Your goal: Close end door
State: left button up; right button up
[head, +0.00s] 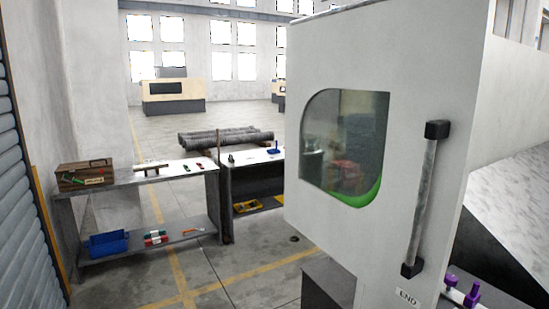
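The end door (405,105) is a large white panel with a rounded window, filling the right half of the head view. A grey vertical bar handle (424,200) with black end mounts is near its right edge. A small "END" label (407,298) is below the handle. The door's right edge stands apart in the picture from the grey sloped surface behind it, so it looks open, though how far I cannot tell. Neither of my grippers shows in the view.
A workbench (190,172) on the left holds a wooden box (86,174), with a blue bin (107,245) on its lower shelf. Purple objects (472,294) are at the lower right.

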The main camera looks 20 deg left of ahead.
aim_at(396, 232)
jog(key=u, duration=0.2)
jog(key=i+j, duration=0.95)
jog(key=i, duration=0.15)
